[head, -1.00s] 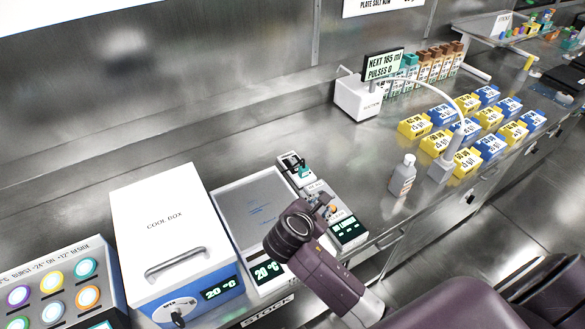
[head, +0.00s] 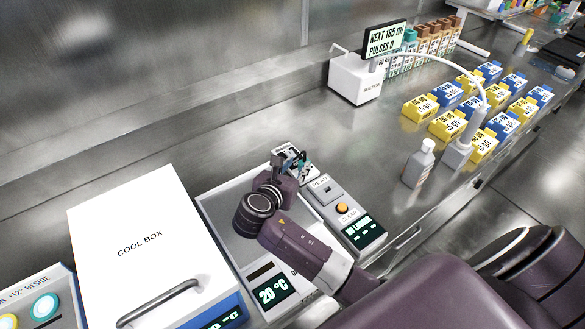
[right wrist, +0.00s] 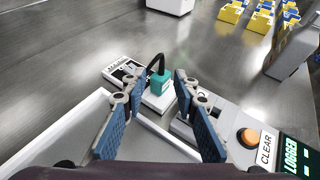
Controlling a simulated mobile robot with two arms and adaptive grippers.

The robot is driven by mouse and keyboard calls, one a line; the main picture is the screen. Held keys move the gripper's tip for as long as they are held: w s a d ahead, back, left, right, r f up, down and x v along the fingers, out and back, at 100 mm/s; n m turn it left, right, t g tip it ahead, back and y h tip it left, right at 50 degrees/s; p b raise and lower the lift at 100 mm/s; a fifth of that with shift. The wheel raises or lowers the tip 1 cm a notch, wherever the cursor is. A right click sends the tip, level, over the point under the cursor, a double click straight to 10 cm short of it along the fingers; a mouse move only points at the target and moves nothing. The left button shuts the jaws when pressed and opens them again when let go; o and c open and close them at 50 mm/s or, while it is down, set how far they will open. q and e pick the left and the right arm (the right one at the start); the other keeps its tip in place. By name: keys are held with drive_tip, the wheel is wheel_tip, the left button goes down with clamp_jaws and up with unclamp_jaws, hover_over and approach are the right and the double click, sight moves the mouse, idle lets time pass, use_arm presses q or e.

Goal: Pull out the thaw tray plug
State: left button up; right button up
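The teal thaw tray plug (right wrist: 158,82) stands upright on a small white block behind the tray, with a black cable arching from its top. In the right wrist view it lies between and slightly beyond the fingertips of my right gripper (right wrist: 160,92). The fingers are spread apart, one on each side, with no visible contact. In the head view my right gripper (head: 291,168) is over the back end of the thaw tray (head: 212,218) and partly hides the plug. The tray's display (head: 273,291) reads 20 °C. My left gripper is not in view.
The logger box (head: 346,212) with an orange CLEAR button stands right of the tray, and the cool box (head: 130,240) stands left. A bottle (head: 418,165), a suction unit (head: 356,80) and several yellow and blue cartons stand farther right.

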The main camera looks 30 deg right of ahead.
sight(305, 154)
drive_tip(key=x, duration=0.7)
drive_tip(key=shift+d, duration=0.25)
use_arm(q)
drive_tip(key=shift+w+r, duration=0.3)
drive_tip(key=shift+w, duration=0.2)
use_arm(e)
drive_tip(key=shift+c, duration=0.3)
clamp_jaws()
use_arm(q)
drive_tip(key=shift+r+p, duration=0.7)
drive_tip(key=shift+p, duration=0.25)
use_arm(e)
drive_tip(key=shift+w+r, duration=0.15)
drive_tip(key=shift+r, duration=0.25)
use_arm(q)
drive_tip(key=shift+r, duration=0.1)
use_arm(e)
drive_tip(key=shift+r, duration=0.2)
drive_tip(key=shift+a+r+p, duration=0.1)
drive_tip(key=shift+r+p, duration=0.15)
drive_tip(key=shift+p, duration=0.1)
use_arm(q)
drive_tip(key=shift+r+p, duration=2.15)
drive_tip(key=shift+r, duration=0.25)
use_arm(e)
drive_tip(key=shift+r, duration=1.5)
